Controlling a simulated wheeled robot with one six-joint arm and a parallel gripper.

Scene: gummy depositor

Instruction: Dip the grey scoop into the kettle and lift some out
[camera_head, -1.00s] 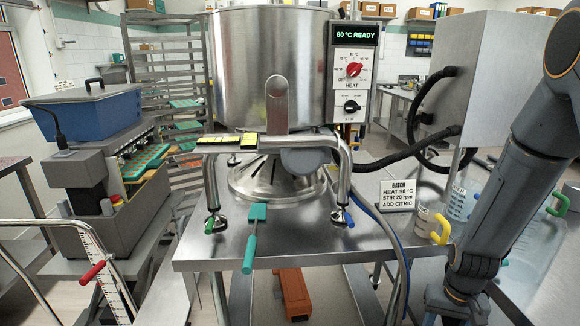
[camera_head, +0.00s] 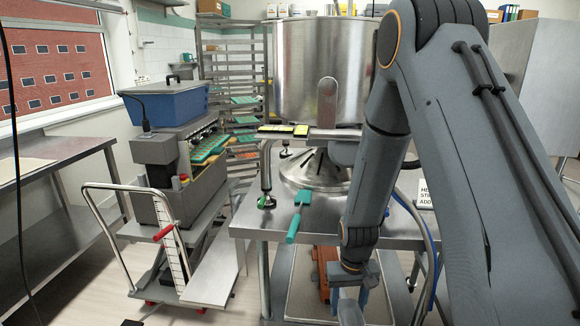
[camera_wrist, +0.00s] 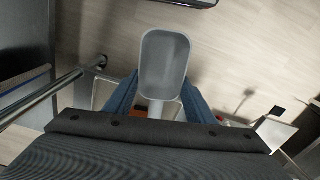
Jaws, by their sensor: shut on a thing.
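The kettle (camera_head: 305,75) is a large steel drum on a stand on the steel table, at the top centre of the head view. My arm covers its right side and its control panel. My gripper (camera_head: 350,300) is low in front of the table at the bottom of the head view. In the wrist view its blue fingers (camera_wrist: 158,100) are shut on the grey scoop (camera_wrist: 165,65), around its handle. The scoop's bowl faces the camera and looks empty, with floor behind it.
A teal spatula (camera_head: 300,205) lies over the front edge of the steel table (camera_head: 265,225). Left of it stand a depositor with a blue hopper (camera_head: 165,103) and a trolley (camera_head: 150,235) with a red grip. Orange equipment (camera_head: 325,265) sits below the table.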

